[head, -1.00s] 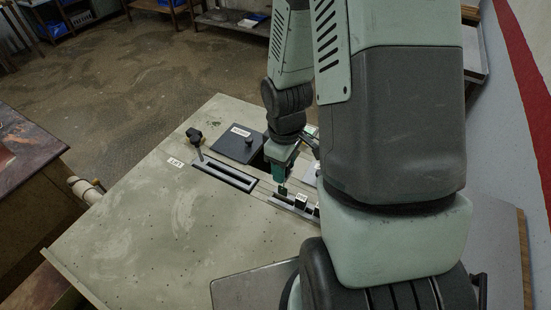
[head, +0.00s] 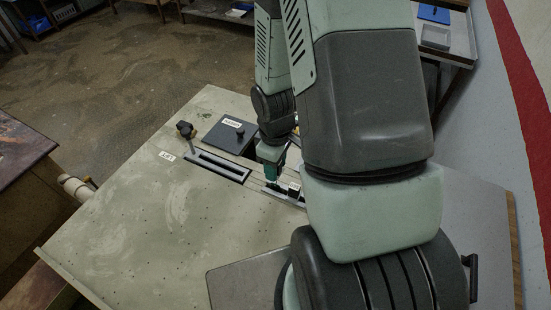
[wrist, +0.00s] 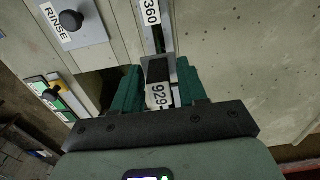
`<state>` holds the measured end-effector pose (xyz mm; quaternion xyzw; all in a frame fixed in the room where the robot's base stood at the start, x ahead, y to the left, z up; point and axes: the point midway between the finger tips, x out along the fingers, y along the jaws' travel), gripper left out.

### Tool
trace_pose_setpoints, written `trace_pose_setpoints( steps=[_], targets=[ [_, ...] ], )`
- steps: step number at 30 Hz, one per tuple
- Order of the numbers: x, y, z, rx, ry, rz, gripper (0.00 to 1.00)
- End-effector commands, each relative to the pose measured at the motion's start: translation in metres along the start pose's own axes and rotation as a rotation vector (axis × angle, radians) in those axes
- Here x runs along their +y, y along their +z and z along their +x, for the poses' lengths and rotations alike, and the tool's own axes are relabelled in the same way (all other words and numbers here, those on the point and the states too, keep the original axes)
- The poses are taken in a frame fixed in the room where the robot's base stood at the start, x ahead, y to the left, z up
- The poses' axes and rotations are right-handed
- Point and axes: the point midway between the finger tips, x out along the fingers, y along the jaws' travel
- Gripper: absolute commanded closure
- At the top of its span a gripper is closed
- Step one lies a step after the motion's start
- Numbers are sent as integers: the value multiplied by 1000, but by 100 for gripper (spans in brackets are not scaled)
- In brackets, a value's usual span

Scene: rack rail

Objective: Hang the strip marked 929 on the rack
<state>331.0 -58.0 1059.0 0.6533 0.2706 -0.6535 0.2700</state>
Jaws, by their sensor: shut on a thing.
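My gripper (wrist: 160,88) is shut on the strip marked 929 (wrist: 158,72), between its two green fingers in the wrist view. The strip has a dark upper part and a white 929 label at its near end. Beyond it runs a narrow slotted rail with a white 360 label (wrist: 151,12). I cannot tell whether the strip touches the rail. In the head view my gripper (head: 272,172) is low over the table, near a short metal rail (head: 284,193) with dark pieces on it. The strip cannot be made out clearly there.
A dark plate with a knob (head: 228,134) lies left of my gripper. The wrist view shows a RINSE plate (wrist: 88,35) and a coloured card (wrist: 48,92).

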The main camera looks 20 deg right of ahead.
Motion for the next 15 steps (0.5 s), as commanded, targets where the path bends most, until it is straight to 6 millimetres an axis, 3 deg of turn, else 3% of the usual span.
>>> trace_pose_setpoints(
  steps=[15],
  targets=[
    [0, 0, 37, -1, 0, -1, 80]
  ],
)
